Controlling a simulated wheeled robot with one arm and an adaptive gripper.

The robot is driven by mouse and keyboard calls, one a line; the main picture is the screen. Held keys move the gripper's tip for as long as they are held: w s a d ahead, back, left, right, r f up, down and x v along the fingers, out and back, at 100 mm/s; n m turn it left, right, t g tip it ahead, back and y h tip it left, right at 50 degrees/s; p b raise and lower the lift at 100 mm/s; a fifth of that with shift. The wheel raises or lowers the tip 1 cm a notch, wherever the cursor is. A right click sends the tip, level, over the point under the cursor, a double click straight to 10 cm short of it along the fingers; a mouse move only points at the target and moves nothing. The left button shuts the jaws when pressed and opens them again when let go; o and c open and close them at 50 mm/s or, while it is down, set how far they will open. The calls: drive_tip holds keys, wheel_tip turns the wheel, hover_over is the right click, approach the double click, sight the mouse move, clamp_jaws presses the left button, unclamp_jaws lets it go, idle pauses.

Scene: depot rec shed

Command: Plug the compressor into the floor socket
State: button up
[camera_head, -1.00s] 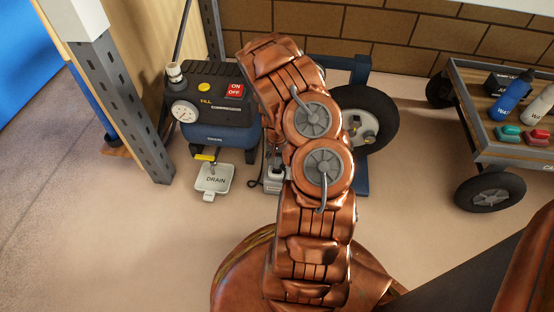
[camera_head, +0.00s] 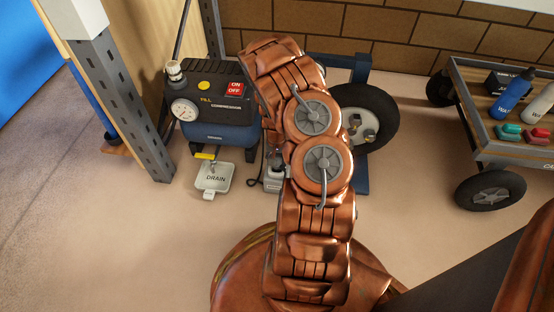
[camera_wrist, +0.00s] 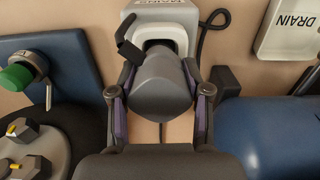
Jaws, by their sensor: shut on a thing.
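The compressor (camera_head: 222,130), black on top with a blue tank, stands on the floor at the left in the head view. Its blue tank (camera_wrist: 275,130) fills the lower right of the wrist view. The pale floor socket (camera_wrist: 165,22), with a grey lid, is at the top of the wrist view. It also shows beside the compressor in the head view (camera_head: 272,184), partly behind my arm. My gripper (camera_wrist: 158,92) is shut on the grey plug (camera_wrist: 162,85). The plug's far end overlaps the socket's face; I cannot tell whether it is inserted. My arm hides the gripper in the head view.
A white drain tray (camera_head: 214,180) lies in front of the compressor. A black wheel (camera_head: 375,115) and a blue frame are right of the socket. A grey shelf post (camera_head: 130,110) stands at the left, and a cart (camera_head: 500,140) with bottles at the right.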

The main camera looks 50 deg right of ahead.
drive_tip(key=shift+f, duration=0.85)
idle(0.3)
drive_tip(key=o, duration=1.2)
drive_tip(key=shift+o, duration=0.2)
drive_tip(key=shift+r, duration=0.15)
wheel_tip(320, 180, up, 12)
drive_tip(key=shift+f, duration=0.15)
